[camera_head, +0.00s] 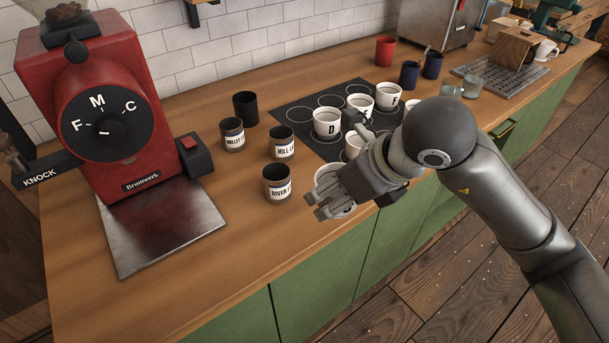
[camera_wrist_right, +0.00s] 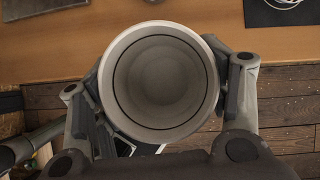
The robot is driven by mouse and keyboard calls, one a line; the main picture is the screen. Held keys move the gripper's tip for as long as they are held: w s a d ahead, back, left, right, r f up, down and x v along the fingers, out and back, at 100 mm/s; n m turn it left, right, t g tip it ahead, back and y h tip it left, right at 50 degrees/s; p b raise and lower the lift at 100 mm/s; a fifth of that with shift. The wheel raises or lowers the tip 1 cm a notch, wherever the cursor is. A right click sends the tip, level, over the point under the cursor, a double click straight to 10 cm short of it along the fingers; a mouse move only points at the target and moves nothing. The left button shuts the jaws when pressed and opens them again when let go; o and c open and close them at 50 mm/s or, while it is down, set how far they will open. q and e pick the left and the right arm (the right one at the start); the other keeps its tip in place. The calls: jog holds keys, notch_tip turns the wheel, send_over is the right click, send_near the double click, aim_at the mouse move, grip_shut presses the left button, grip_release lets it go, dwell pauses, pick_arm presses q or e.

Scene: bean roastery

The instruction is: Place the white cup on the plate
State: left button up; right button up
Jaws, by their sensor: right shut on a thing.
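My right gripper (camera_head: 336,203) is shut on a white cup (camera_head: 328,174) near the front edge of the wooden counter. In the right wrist view the white cup (camera_wrist_right: 160,82) shows from above, between the two fingers of the gripper (camera_wrist_right: 165,90), and looks empty inside. In the head view the fingers and hand hide much of the cup. I cannot tell whether its base touches the counter. No round plate is plain to see; a flat metal plate (camera_head: 160,232) lies in front of the red grinder. My left gripper is not in view.
Dark labelled tins (camera_head: 277,184) stand left of my gripper. A black mat (camera_head: 298,113) with white rings holds several white lettered cups (camera_head: 327,123) behind it. The red grinder (camera_head: 90,95) stands at the left. The counter front (camera_head: 270,250) is fairly clear.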

aim_at(332, 174)
jog(key=w+f, duration=0.1)
jog(key=w, duration=0.1)
jog(key=w+f+p, duration=0.1)
jog(key=w, duration=0.3)
jog(key=shift+w+a+f, duration=0.15)
jog(key=shift+w+f, duration=0.1)
jog(key=shift+f, duration=0.15)
jog(key=w+f, duration=0.1)
jog(key=f, duration=0.1)
jog(key=w+f+p, duration=0.1)
jog(key=w+f, duration=0.2)
jog(key=shift+w+a+f, duration=0.2)
jog(key=shift+w+f, duration=0.1)
jog(key=shift+f, duration=0.1)
notch_tip(332, 174, down, 3)
jog(key=shift+p, duration=0.85)
jog(key=shift+f, duration=0.1)
jog(key=shift+f+b, duration=0.2)
jog(key=shift+b, duration=0.1)
jog(key=o, duration=1.2)
jog(key=shift+c, duration=0.2)
jog(key=shift+r, duration=0.15)
